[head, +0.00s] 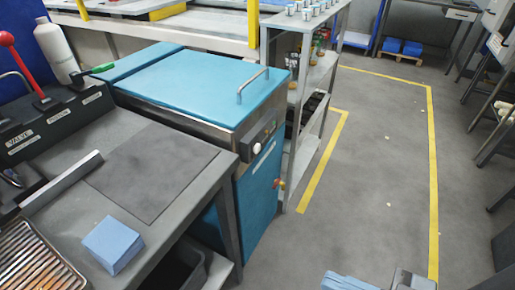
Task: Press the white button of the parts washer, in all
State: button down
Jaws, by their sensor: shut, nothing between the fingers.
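The parts washer (200,85) stands left of centre in the head view, with its teal lid closed and a metal handle on top. A round white button (257,149) sits on the dark strip of its front, just below the lid edge. A dark knob or dial (271,127) is beside it. Blue and grey parts of my own arm show at the bottom edge, well apart from the washer. My gripper's fingers are not in view.
A grey workbench (215,165) with a blue block (112,246) stands in front and left of the washer. A grey shelf rack (317,75) holding cans adjoins its far side. Open floor (385,170) with yellow lines lies to the right. Small red and yellow fittings (279,184) stick out low on the washer.

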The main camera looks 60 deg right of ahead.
aim_at(256, 147)
jog(key=i+j, duration=0.1)
jog(key=j, duration=2.15)
jog(key=z, duration=1.65)
jog(key=i+j, duration=0.05)
